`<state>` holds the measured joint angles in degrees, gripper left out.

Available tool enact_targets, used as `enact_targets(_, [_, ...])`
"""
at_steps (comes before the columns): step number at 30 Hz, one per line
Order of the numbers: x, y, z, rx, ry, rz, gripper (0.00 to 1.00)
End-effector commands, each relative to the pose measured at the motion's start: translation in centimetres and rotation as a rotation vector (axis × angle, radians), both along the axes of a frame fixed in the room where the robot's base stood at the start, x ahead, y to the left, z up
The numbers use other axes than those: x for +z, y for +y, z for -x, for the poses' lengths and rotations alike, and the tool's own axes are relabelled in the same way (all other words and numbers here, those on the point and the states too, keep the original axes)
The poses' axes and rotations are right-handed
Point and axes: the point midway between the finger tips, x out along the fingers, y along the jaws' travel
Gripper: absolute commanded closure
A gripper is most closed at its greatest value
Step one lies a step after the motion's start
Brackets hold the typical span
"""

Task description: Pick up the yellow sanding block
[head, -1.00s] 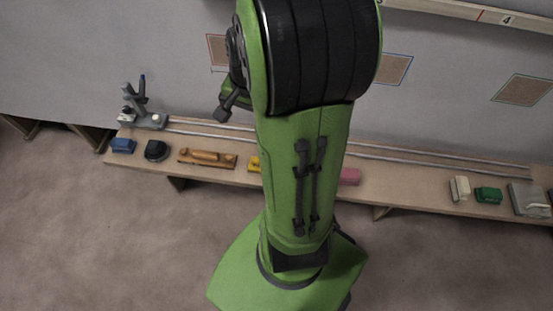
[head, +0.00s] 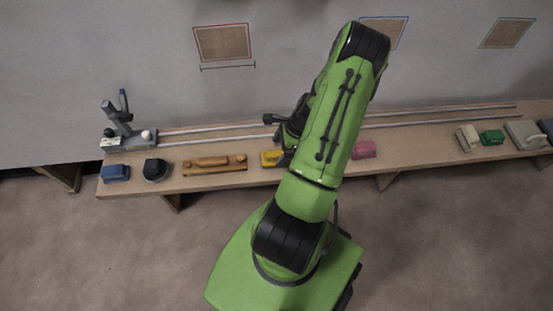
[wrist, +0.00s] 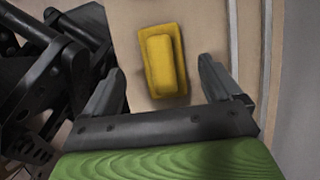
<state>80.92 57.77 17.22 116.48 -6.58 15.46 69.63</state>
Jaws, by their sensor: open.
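The yellow sanding block (wrist: 163,62) lies on the wooden bench in the wrist view, with a raised grip along its top. It sits just beyond the fingertips, roughly midway between them. In the head view the yellow block (head: 270,158) is partly hidden by my green arm. My gripper (wrist: 160,78) is open and empty, with its two dark fingers spread to either side of the near end of the block. The fingers do not touch it. In the head view the gripper is mostly hidden by the arm, so its height above the bench is unclear.
On the long bench (head: 226,182), an orange-brown wooden tool (head: 214,166) lies left of the block and a pink block (head: 364,150) lies right. A black block (head: 156,170), blue block (head: 116,173) and grey stand (head: 122,128) are at the left end. Rails run behind.

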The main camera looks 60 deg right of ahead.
Motion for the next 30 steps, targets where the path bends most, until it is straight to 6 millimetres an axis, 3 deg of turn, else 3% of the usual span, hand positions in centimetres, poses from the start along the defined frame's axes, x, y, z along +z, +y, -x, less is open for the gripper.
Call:
enact_targets(9, [-4.7, 1.0, -1.6, 0.0, 0.0, -0.001, 0.08])
enact_targets(15, [-4.7, 1.1, -1.6, 0.0, 0.001, 0.001, 0.08])
enact_targets(27, [-4.7, 1.1, -1.6, 0.001, 0.0, 0.001, 0.68])
enact_targets(30, [-4.7, 1.1, -1.6, 0.001, 0.0, 0.0, 0.71])
